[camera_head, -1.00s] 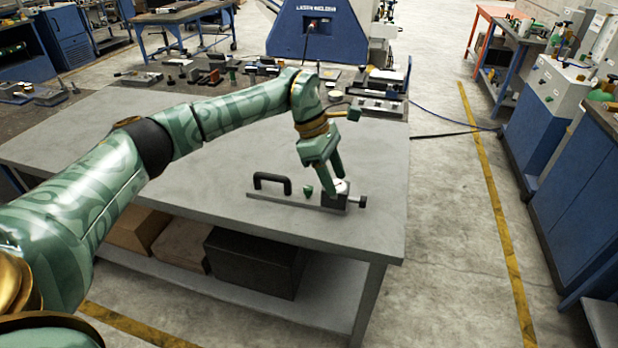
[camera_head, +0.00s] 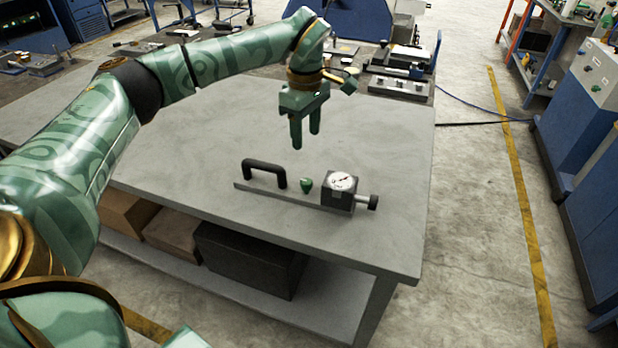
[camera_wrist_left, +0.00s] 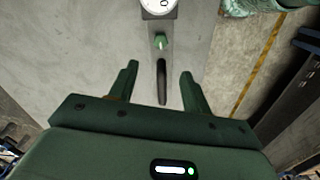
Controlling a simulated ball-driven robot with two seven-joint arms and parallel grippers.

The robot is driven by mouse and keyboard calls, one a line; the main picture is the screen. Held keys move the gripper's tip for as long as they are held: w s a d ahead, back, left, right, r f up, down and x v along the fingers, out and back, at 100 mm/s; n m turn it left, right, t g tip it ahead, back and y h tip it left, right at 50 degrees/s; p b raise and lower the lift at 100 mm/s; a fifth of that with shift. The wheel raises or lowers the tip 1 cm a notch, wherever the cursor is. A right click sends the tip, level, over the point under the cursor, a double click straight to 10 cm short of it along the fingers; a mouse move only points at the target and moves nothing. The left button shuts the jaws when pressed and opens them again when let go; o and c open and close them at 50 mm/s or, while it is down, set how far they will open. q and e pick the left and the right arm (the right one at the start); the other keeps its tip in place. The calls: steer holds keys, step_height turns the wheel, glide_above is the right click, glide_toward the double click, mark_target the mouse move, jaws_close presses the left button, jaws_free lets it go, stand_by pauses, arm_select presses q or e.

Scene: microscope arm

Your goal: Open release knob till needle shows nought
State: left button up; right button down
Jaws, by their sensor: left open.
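A flat metal bar (camera_head: 268,196) lies on the grey bench. It bears a black handle (camera_head: 263,172), a green pear-shaped knob (camera_head: 306,186) and a dark block with a white dial (camera_head: 342,181). A small black knob (camera_head: 373,202) sticks out of the block's right end. A dark needle shows on the dial, but its reading is too small to tell. My left gripper (camera_head: 305,140) is open and empty, fingers down, above the bench behind the bar. In the left wrist view the handle (camera_wrist_left: 162,88) shows between the fingers, the green knob (camera_wrist_left: 161,41) beyond.
The bench top (camera_head: 390,150) around the bar is mostly clear. Tools and fixtures (camera_head: 400,82) stand along its back edge. Boxes (camera_head: 245,258) sit on the shelf below. A blue cabinet (camera_head: 585,130) stands to the right across the floor.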

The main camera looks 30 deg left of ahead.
mark_target(306, 180)
arm_select(q)
step_height(306, 180, down, 14)
steer(key=b, duration=0.3)
steer(key=shift+r+b, duration=0.1)
steer(key=shift+b, duration=0.3)
arm_select(e)
steer(key=f, duration=0.2)
steer(key=s+f, duration=0.1)
steer(key=f, duration=0.1)
steer(key=shift+s+d, duration=0.15)
arm_select(q)
steer(key=c, duration=1)
